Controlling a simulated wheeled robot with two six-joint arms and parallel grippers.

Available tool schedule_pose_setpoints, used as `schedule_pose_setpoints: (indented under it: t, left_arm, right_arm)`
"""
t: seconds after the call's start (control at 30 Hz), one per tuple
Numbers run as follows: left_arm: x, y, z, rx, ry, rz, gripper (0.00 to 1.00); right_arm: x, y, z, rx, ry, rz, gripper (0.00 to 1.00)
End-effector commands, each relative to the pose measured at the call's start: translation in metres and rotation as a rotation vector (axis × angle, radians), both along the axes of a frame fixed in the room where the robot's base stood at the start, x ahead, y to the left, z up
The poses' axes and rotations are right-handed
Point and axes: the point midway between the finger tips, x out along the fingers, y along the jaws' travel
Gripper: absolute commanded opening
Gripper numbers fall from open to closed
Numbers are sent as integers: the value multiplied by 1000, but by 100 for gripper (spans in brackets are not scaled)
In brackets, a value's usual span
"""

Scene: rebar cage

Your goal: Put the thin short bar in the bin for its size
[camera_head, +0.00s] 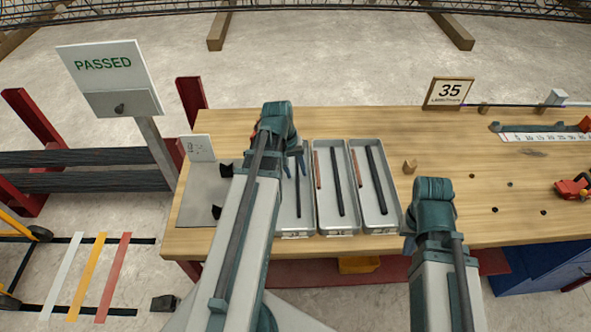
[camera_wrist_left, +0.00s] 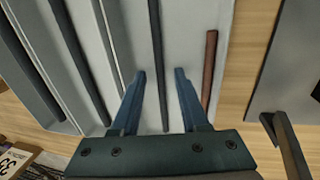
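Three grey trays stand side by side on the bench: left (camera_head: 293,231), middle (camera_head: 336,228) and right (camera_head: 380,226). Each holds a dark bar; the left tray's dark bar (camera_head: 298,190) is thin. Short thin reddish bars lie in the middle tray (camera_head: 317,170) and right tray (camera_head: 356,168). My left gripper (camera_head: 294,165) is over the left tray. In the left wrist view its fingers (camera_wrist_left: 161,88) are apart, with a thin dark bar (camera_wrist_left: 156,50) between them and a reddish bar (camera_wrist_left: 209,70) beside them. I cannot tell how high the fingers are. My right gripper is hidden by its arm.
A grey mat (camera_head: 196,205) with black blocks lies left of the trays. A small wooden block (camera_head: 410,166) stands right of them. The bench's right middle is mostly clear.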

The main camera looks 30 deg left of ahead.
Motion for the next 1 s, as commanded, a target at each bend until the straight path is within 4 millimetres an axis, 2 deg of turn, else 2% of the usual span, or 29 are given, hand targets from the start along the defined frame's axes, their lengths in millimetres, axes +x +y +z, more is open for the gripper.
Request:
schedule_pose_setpoints:
  t: [0.27,0.47,0.67,1.0]
  left_arm:
    - [0,0,2,0,0,0,44]
    - [0,0,14,0,0,0,44]
    - [-2,3,38,0,0,0,44]
    - [-7,12,90,0,0,2,44]
  right_arm:
    - [0,0,2,0,0,0,0]
    - [0,0,14,0,0,0,0]
    - [0,0,38,0,0,0,0]
    - [0,0,90,0,0,0,0]
